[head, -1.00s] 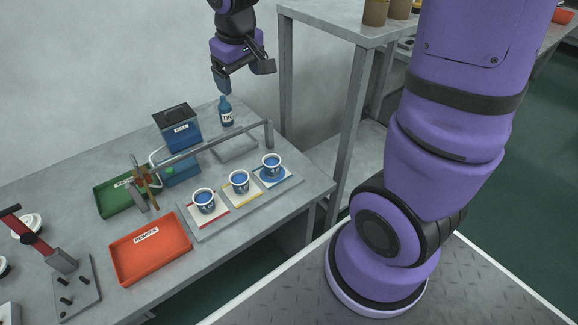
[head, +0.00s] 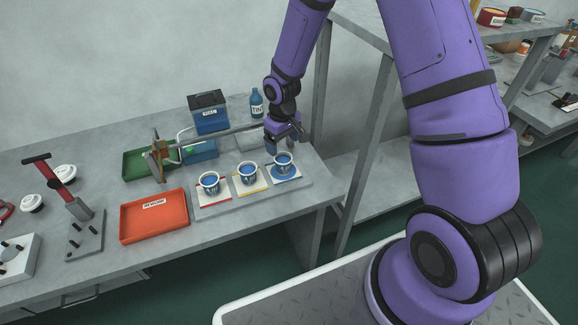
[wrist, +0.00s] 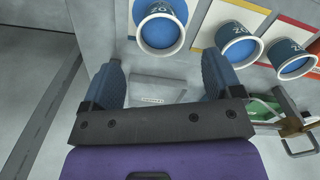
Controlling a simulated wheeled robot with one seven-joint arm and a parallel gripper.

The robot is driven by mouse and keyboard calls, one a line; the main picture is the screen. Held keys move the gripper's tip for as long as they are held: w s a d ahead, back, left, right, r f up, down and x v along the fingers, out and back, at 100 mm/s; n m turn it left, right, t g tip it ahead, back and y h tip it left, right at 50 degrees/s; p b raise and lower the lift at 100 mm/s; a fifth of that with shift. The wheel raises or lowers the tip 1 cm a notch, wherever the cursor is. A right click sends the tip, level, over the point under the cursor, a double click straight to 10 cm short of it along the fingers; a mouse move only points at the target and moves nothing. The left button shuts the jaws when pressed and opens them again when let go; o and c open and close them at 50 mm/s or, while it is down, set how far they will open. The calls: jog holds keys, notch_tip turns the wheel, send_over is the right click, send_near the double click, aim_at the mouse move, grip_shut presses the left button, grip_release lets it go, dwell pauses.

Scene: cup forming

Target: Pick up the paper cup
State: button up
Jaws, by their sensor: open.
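Three white-and-blue paper cups with blue inside stand upright in a row on a grey tray (head: 228,203). The left cup (head: 209,183) is on a red-edged card, the middle cup (head: 247,173) on a yellow-edged card, and the right cup (head: 284,163) on a blue-marked card. My gripper (head: 285,143) is open and empty, just behind the right cup. In the wrist view the nearest cup (wrist: 160,28) lies just beyond the open fingers (wrist: 163,62), not between them. The other cups (wrist: 240,47) are off to the right.
A barrier rail (head: 218,134) on a post runs behind the cups, close to my gripper. An orange tray (head: 154,218) is left of the cups. A shelf post (head: 321,85) rises to the right.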

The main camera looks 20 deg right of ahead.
aim_at(283, 165)
notch_tip(283, 165, down, 10)
jog(key=shift+f, duration=0.1)
dwell(0.5)
jog(key=c, duration=1)
